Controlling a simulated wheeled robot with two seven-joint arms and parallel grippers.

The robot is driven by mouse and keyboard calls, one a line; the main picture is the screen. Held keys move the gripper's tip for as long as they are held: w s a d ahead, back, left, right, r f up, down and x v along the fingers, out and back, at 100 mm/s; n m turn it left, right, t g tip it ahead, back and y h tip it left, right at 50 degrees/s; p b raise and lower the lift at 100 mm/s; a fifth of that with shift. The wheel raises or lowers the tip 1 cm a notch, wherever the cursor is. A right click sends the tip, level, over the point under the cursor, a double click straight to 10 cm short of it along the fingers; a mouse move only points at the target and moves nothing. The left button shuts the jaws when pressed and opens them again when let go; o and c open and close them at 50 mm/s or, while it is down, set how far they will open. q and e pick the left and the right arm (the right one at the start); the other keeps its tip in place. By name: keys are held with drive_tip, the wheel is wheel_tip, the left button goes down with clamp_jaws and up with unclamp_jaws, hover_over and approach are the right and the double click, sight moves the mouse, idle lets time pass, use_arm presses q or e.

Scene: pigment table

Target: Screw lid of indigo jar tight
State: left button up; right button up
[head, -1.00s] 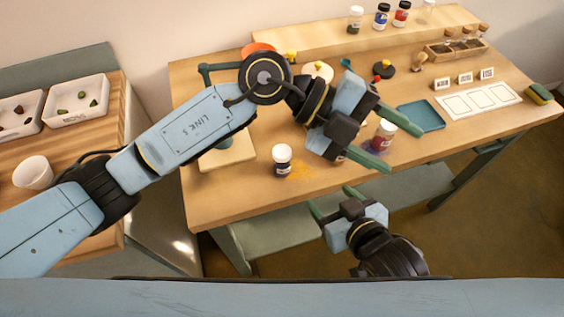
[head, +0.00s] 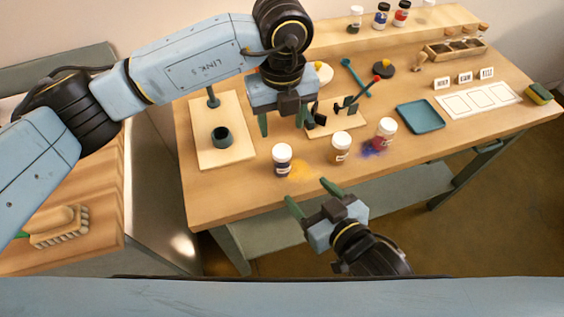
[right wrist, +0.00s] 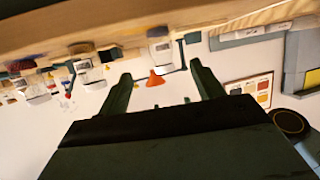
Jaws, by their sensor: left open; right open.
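A small jar with dark blue contents and a white lid (head: 282,158) stands upright near the table's front edge; it appears to be the indigo jar, but its label is unreadable. The lid sits on top; its tightness cannot be told. My left gripper (head: 283,121) is open and empty, pointing down just behind and above this jar, apart from it in the picture. My right gripper (head: 308,192) is open and empty in front of the table edge, its fingers pointing toward the jars. In the right wrist view its two open fingers (right wrist: 160,72) have nothing clamped between them.
An ochre jar (head: 340,149) and a red jar (head: 385,134) stand to the right, with powder spills nearby. A board with a dark ring (head: 221,138) is at left. A blue tray (head: 420,117) lies at right. Several jars stand on the back shelf (head: 330,42).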

sight(287, 169)
drive_tip(key=x, duration=1.2)
drive_tip(key=shift+w+a+f, duration=0.15)
drive_tip(key=shift+w+a, duration=0.05)
drive_tip(key=shift+w, duration=0.15)
